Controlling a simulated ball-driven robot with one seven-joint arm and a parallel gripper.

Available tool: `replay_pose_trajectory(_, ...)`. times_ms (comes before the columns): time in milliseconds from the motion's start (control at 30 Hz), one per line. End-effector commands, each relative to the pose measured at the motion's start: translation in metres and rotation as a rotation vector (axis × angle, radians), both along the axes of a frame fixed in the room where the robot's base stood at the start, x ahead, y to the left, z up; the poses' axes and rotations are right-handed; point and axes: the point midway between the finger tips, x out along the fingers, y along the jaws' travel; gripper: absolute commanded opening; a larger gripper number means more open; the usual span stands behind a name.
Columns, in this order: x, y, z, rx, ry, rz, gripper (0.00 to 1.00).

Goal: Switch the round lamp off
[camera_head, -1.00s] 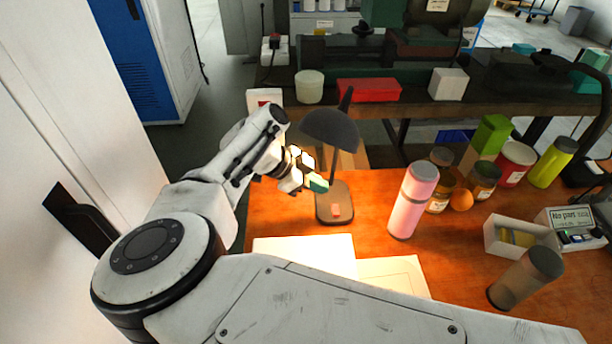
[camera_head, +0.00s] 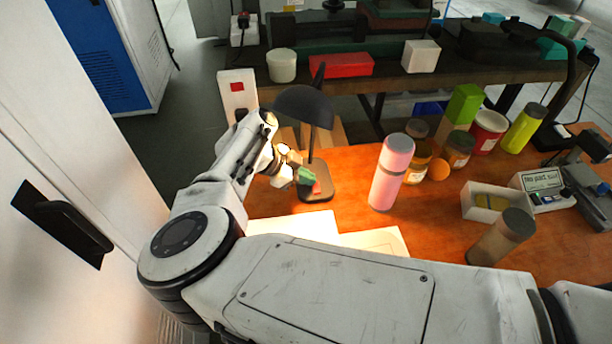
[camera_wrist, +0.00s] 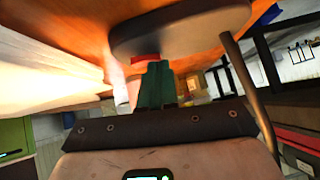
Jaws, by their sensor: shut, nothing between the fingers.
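The lamp has a dark round dome shade (camera_head: 303,105), a thin stem and a dark base (camera_head: 318,196) on the orange-brown table. Bright light falls under the shade on my gripper and the papers, so the lamp looks lit. A red switch (camera_head: 317,187) sits on the base. My gripper (camera_head: 304,175), with green fingertips, is shut and empty under the shade, just left of the switch. In the wrist view, the shut green fingers (camera_wrist: 155,84) reach the red switch (camera_wrist: 146,58) on the base (camera_wrist: 185,30); I cannot tell whether they touch. They partly cover the switch.
A pink bottle (camera_head: 390,172) stands right of the lamp, with several jars behind it. White papers (camera_head: 370,242) lie in front. A white tray (camera_head: 482,202) and a brown-grey cylinder (camera_head: 502,237) are farther right. A dark bench (camera_head: 480,78) stands behind.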

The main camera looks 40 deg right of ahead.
Motion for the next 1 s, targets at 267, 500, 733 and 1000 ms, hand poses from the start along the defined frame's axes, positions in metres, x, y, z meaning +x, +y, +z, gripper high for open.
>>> replay_pose_trajectory(267, 0.001, -0.002, -0.007, 0.037, 0.055, 0.000, 0.00)
replay_pose_trajectory(500, -0.001, -0.001, -0.006, 0.037, 0.056, -0.002, 0.00)
replay_pose_trajectory(733, -0.006, 0.003, -0.003, 0.039, 0.058, -0.004, 0.00)
replay_pose_trajectory(1000, -0.012, 0.006, -0.002, 0.037, 0.059, -0.005, 0.00)
